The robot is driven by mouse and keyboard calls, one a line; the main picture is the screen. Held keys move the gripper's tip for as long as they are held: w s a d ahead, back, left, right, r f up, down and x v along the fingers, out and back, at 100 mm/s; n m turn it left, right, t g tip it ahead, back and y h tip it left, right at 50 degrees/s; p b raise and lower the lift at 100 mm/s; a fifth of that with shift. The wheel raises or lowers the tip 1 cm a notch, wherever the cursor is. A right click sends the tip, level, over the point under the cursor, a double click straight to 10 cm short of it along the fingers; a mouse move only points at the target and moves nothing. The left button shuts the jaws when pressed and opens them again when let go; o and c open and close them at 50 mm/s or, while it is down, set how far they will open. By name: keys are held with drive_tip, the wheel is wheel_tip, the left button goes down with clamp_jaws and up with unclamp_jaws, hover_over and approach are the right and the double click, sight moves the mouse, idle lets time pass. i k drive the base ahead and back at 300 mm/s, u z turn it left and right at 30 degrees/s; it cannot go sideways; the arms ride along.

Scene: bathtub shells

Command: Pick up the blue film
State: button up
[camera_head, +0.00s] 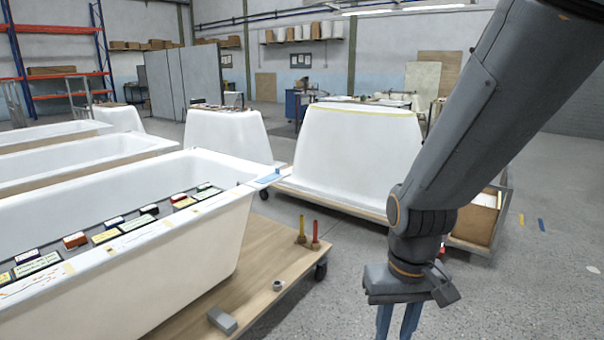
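A small flat blue film (268,177) lies on the right end of the near bathtub's rim, at its far corner. My gripper (397,324) hangs pointing down at the bottom of the picture, right of centre. Its two blue fingers stand apart with a gap between them, and nothing shows in the gap. The fingertips are cut off by the lower edge. My gripper is well apart from both blue pieces.
The near white bathtub (190,245) stands on a wooden cart (245,275) with several labelled blocks along it. A grey block (222,320), a small ring (279,285) and two upright brushes (308,233) are on the cart. An upturned tub (355,150) stands behind. Floor at right is mostly clear.

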sight(267, 179)
drive_tip(key=z, duration=0.7)
drive_tip(key=i, duration=2.8)
drive_tip(key=u, duration=1.15)
drive_tip(key=i, duration=0.8)
drive_tip(key=u, duration=1)
drive_tip(key=i, duration=0.25)
drive_tip(key=u, duration=0.2)
